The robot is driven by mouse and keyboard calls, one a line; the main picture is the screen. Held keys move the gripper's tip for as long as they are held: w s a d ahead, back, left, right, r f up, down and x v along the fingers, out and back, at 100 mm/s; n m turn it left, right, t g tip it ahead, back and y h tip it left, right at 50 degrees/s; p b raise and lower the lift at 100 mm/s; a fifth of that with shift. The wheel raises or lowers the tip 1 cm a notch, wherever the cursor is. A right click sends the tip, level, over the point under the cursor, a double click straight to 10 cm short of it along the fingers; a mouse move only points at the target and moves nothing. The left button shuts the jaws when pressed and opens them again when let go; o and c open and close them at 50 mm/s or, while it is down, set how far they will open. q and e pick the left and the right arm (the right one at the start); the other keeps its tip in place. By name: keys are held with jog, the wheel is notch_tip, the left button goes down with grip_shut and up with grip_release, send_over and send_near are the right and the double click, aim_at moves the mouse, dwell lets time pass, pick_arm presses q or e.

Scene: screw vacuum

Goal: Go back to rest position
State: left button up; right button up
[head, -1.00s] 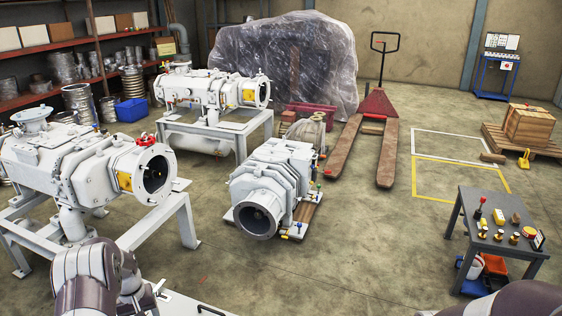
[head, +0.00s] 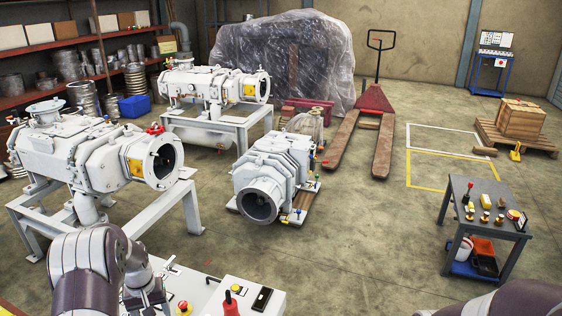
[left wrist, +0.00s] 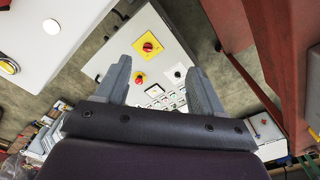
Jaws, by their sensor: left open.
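My left gripper (left wrist: 160,88) shows in the left wrist view with its two grey fingers spread apart and nothing between them. Beyond the fingers is a pale control panel (left wrist: 150,50) with red-and-yellow switches and several small buttons. In the head view my left arm rises at the bottom left, and its fingers cannot be made out there. A dark curved part of mine shows at the bottom right edge of the head view. My right gripper is outside both views.
White screw vacuum pumps stand on frames at the left (head: 90,155) and back (head: 205,85); another (head: 270,175) sits low in the middle. A white console (head: 245,293) is near my left arm. A grey tool table (head: 485,215) stands right.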

pick_arm(q)
jog(key=s+d+r+m+t, duration=0.1)
jog(key=s+d+r, duration=0.2)
jog(key=d+r, duration=0.2)
jog(key=s+d+r+m, duration=0.2)
jog(key=s+d+r, duration=0.15)
jog(key=d, duration=0.25)
jog(key=s+d+r+m+t+b, duration=0.1)
jog(key=s+d+r+m, duration=0.15)
jog(key=s+d, duration=0.7)
jog(key=s+a+f+g+b, duration=0.1)
jog(key=s+f+b, duration=0.1)
jog(key=f+b, duration=0.9)
jog(key=s+a+f+b, duration=0.1)
jog(key=f+b, duration=1)
jog(key=f, duration=0.1)
notch_tip(320, 180, up, 23)
jog(key=p, duration=2.3)
jog(key=shift+s+d, duration=0.15)
jog(key=shift+s, duration=0.05)
jog(key=shift+r, duration=0.1)
